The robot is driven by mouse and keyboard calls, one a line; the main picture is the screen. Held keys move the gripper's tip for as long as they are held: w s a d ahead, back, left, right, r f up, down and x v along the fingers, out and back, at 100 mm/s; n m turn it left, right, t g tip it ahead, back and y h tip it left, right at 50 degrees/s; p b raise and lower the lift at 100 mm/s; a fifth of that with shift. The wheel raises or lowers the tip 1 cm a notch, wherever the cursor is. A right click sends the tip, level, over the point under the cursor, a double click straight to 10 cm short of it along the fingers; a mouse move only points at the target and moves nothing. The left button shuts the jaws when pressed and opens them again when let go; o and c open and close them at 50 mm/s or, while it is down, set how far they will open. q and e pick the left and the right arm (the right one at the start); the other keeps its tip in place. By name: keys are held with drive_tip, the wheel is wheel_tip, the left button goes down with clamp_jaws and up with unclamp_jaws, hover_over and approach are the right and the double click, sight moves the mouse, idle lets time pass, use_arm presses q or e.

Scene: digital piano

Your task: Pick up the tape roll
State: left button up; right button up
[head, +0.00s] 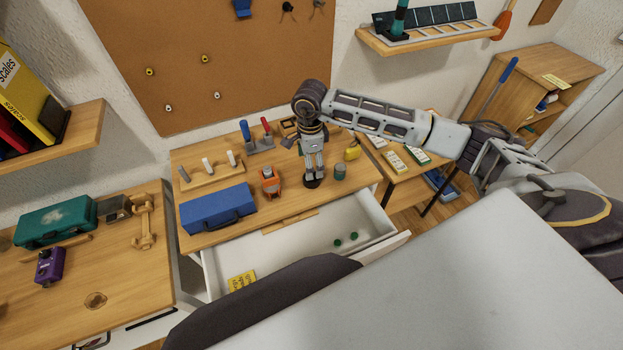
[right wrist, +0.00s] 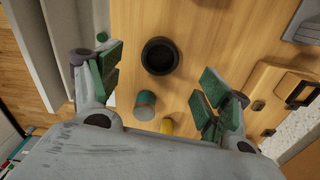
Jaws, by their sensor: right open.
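The tape roll (right wrist: 160,57) is a black ring lying flat on the wooden bench top, seen from above in the right wrist view. In the head view it shows as a dark disc (head: 312,183) right under my right gripper, which partly covers it. My right gripper (head: 314,172) points down over the roll, open and empty. In the right wrist view its green-padded fingers stand on either side of the roll, with clear space between pads and roll. I cannot tell the exact height of the fingertips above the bench. My left gripper is not in view.
A teal jar (head: 340,172) stands close to the roll, with a yellow item (head: 352,153) behind it. An orange tool (head: 270,182) and a blue case (head: 217,208) lie to the left. The drawer (head: 375,222) below the bench edge is pulled open.

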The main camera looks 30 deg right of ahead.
sight(310, 182)
drive_tip(key=shift+f, duration=1.15)
drive_tip(key=shift+f+p, duration=0.85)
drive_tip(key=shift+f, duration=0.9)
drive_tip(key=shift+w+f, duration=0.1)
drive_tip(key=shift+f, duration=0.7)
drive_tip(key=c, duration=1.1)
